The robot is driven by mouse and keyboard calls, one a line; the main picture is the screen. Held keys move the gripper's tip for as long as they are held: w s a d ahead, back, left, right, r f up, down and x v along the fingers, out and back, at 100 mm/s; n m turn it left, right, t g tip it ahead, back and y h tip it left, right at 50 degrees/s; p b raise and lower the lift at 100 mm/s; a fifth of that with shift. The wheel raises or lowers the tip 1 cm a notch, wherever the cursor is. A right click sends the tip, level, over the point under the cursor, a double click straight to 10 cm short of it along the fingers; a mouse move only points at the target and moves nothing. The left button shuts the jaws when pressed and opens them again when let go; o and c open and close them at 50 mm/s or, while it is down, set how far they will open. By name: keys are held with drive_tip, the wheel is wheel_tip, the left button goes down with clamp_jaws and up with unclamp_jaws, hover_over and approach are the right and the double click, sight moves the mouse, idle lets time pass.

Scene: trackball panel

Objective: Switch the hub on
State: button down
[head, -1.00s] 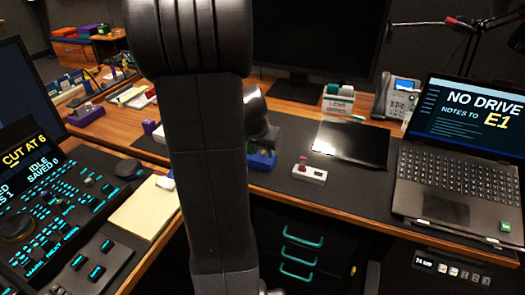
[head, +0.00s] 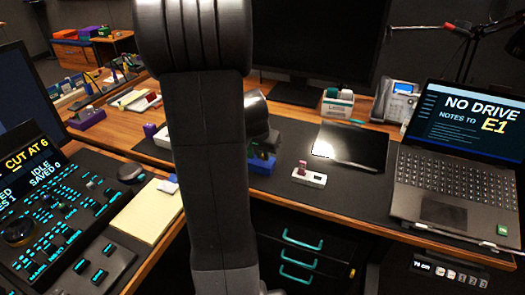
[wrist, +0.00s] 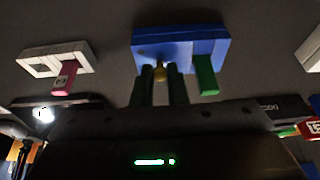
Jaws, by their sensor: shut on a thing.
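A blue hub (wrist: 195,50) stands out at the top middle of the wrist view, with a green stick (wrist: 205,78) at its side and a small gold lever (wrist: 160,70). My gripper's (wrist: 162,76) two dark green fingers reach up to the hub and are shut on the gold lever between their tips. Which way the lever is tilted cannot be told. In the head view the blue hub (head: 261,166) lies on the dark desk mat, partly covered by my arm and gripper. No lit lamp can be made out on it.
A white block with a red stick (head: 309,178) lies right of the hub. A black tablet (head: 350,146) and a laptop (head: 462,165) reading "NO DRIVE, NOTES TO E1" are further right. A notepad (head: 146,210) and control panel (head: 60,215) are left.

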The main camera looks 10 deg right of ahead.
drive_tip(key=p, duration=0.2)
drive_tip(key=r+g+p, duration=0.1)
drive_tip(key=p, duration=0.1)
drive_tip(key=shift+w+d+y, duration=0.2)
drive_tip(key=shift+y, duration=0.2)
drive_tip(key=g+p, duration=0.1)
drive_tip(key=p, duration=0.1)
drive_tip(key=w+g+y+p, duration=0.1)
drive_tip(key=p, duration=0.2)
drive_tip(key=shift+d, duration=0.25)
drive_tip(key=p, duration=0.1)
drive_tip(key=g+y+p, duration=0.1)
drive_tip(key=g+p, duration=0.1)
drive_tip(key=p, duration=0.1)
drive_tip(key=shift+w+d+f+y, duration=0.25)
drive_tip(key=shift+w+d+y, duration=0.05)
drive_tip(key=shift+w, duration=0.05)
drive_tip(key=shift+w+d+f+g+y+p, duration=0.25)
drive_tip(key=shift+g+y+p, duration=0.35)
drive_tip(key=shift+g+p, duration=0.35)
drive_tip(key=shift+w+f, duration=0.1)
drive_tip(key=c, duration=1.4)
unclamp_jaws()
drive_tip(key=shift+c, duration=0.2)
